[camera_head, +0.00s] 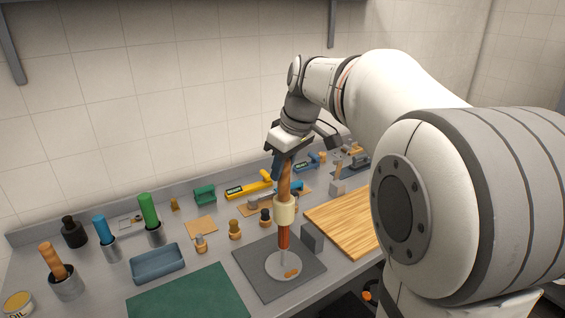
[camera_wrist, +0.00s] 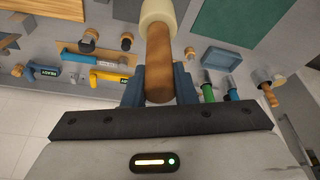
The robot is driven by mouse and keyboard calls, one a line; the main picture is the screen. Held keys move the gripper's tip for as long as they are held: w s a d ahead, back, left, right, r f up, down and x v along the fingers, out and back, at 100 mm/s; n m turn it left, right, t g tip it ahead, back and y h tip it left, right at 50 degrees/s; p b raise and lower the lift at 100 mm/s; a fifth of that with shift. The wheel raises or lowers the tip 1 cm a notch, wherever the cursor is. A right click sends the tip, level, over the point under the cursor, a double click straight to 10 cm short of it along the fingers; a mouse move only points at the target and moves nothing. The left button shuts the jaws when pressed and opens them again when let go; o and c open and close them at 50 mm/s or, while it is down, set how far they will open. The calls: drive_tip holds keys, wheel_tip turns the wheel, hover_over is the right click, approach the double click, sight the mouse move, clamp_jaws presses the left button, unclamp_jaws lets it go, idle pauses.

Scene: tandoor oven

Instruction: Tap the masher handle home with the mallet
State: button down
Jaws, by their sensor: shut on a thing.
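My gripper (camera_head: 287,152) is shut on the wooden handle of the mallet (camera_head: 284,207), which hangs nearly upright with its cream head at the lower end. In the wrist view my blue-grey fingers (camera_wrist: 158,88) stand either side of the brown handle, and the cream head of the mallet (camera_wrist: 157,12) is at the top edge. The masher's reddish-brown handle (camera_head: 284,236) stands upright directly below the mallet head, above a round grey disc (camera_head: 277,272). I cannot tell whether head and handle touch. The masher is hidden in the wrist view.
A dark grey mat (camera_head: 250,262) lies under the masher, with a small grey block (camera_head: 312,238) beside it. A wooden board (camera_head: 345,220) is to the right, a blue tray (camera_head: 158,263) and green mat (camera_head: 190,298) to the left. Tools and handles in cups line the back.

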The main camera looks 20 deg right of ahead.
drive_tip(key=shift+r+p, duration=1.95)
drive_tip(key=shift+r, duration=0.85)
wheel_tip(320, 180, up, 6)
drive_tip(key=p, duration=0.4)
drive_tip(key=shift+p, duration=0.4)
drive_tip(key=shift+s+f, duration=0.1)
drive_tip(key=shift+f, duration=0.1)
